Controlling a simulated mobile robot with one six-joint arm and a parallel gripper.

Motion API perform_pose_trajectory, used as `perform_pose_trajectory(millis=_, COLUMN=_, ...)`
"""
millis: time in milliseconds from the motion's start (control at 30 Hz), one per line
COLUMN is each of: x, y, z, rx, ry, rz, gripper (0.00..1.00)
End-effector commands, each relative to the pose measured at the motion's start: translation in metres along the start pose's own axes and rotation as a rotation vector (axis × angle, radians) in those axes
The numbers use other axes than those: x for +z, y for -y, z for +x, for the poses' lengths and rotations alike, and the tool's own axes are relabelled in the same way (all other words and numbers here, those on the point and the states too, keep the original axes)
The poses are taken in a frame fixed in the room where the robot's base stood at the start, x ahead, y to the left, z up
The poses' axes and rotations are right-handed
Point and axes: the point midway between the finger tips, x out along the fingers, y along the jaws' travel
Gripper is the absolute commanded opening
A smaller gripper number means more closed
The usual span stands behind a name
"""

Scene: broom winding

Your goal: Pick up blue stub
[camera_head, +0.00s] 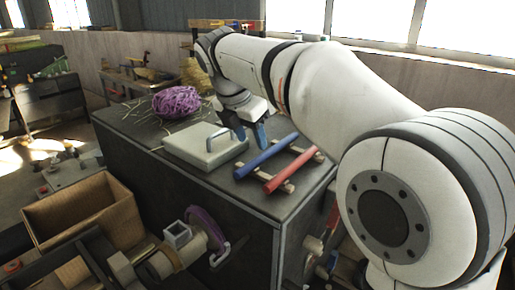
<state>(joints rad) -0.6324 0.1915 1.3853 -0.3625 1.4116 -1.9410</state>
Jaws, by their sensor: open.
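The blue stub (266,156) is a blue rod lying on wooden supports on the dark bench top. A red stub (290,170) lies beside it, nearer the bench's front right corner. My gripper (250,139) is open and points down just behind the blue stub, near the handle of a pale flat box. One blue-tipped finger shows close to the stub's far end. I cannot tell whether it touches anything. Nothing shows between the fingers.
The pale box (200,148) with a metal handle lies left of the stubs. A purple bundle (176,101) with loose straw is farther left on the bench (140,142). The bench's front left top is bare.

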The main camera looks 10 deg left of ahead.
Motion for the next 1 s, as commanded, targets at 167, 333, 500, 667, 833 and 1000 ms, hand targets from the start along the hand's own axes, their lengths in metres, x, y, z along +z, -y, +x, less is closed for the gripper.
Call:
perform_pose_trajectory(millis=167, x=0.000, y=-0.001, z=0.019, rx=-0.003, ry=0.001, rz=-0.013, gripper=0.46)
perform_pose_trajectory(millis=333, x=0.002, y=-0.005, z=0.039, rx=-0.005, ry=0.000, rz=-0.011, gripper=0.46)
perform_pose_trajectory(millis=500, x=0.003, y=-0.008, z=0.065, rx=-0.004, ry=0.000, rz=-0.010, gripper=0.46)
perform_pose_trajectory(millis=667, x=0.003, y=-0.009, z=0.075, rx=-0.002, ry=0.001, rz=-0.009, gripper=0.46)
perform_pose_trajectory(millis=833, x=0.003, y=-0.008, z=0.076, rx=-0.001, ry=0.001, rz=-0.008, gripper=0.46)
perform_pose_trajectory(millis=1000, x=0.003, y=-0.008, z=0.076, rx=-0.001, ry=0.001, rz=-0.008, gripper=0.34)
